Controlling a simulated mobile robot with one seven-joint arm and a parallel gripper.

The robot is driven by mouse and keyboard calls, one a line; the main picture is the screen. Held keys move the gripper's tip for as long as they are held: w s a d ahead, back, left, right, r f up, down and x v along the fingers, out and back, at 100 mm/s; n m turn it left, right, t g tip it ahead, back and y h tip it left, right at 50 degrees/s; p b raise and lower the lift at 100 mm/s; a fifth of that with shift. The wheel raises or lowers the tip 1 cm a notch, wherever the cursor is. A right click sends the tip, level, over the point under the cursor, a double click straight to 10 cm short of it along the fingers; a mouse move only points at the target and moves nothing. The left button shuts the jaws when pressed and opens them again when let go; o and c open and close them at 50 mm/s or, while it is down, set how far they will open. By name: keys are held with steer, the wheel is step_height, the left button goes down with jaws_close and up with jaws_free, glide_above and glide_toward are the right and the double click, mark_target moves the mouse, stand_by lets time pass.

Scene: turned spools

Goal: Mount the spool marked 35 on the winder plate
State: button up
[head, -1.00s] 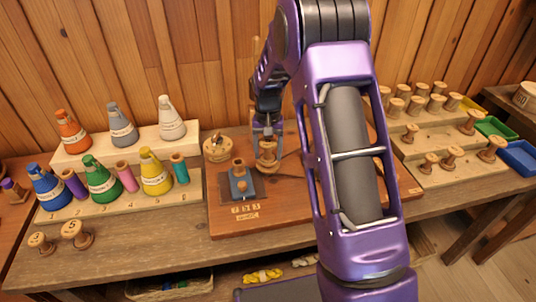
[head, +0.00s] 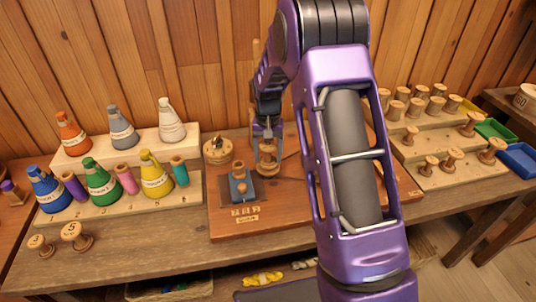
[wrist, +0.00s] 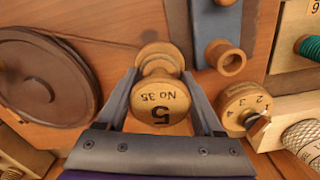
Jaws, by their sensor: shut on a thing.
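My gripper (wrist: 158,110) is shut on a pale wooden spool (wrist: 160,98), with one finger on each side. In the head view the spool (head: 267,153) is over the brown wooden board (head: 290,205), behind a blue-grey block (head: 240,188) with a wooden peg. A round brown disc (wrist: 35,85) with a small central knob lies left in the wrist view and may be the winder plate. My arm hides it in the head view. Any gap under the spool is unclear.
A numbered wooden dial (wrist: 243,105) is close beside the gripper. Coloured cones and small spools stand on a stepped rack (head: 115,203) at left. Several wooden spools stand on another rack (head: 440,140) at right. The board's front right is clear.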

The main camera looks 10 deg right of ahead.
mark_target(268, 144)
steer(key=shift+f+b, duration=0.4)
steer(key=shift+f, duration=0.2)
steer(key=o, duration=1.1)
steer(key=shift+r+p, duration=1.75)
steer(key=shift+r, duration=3.75)
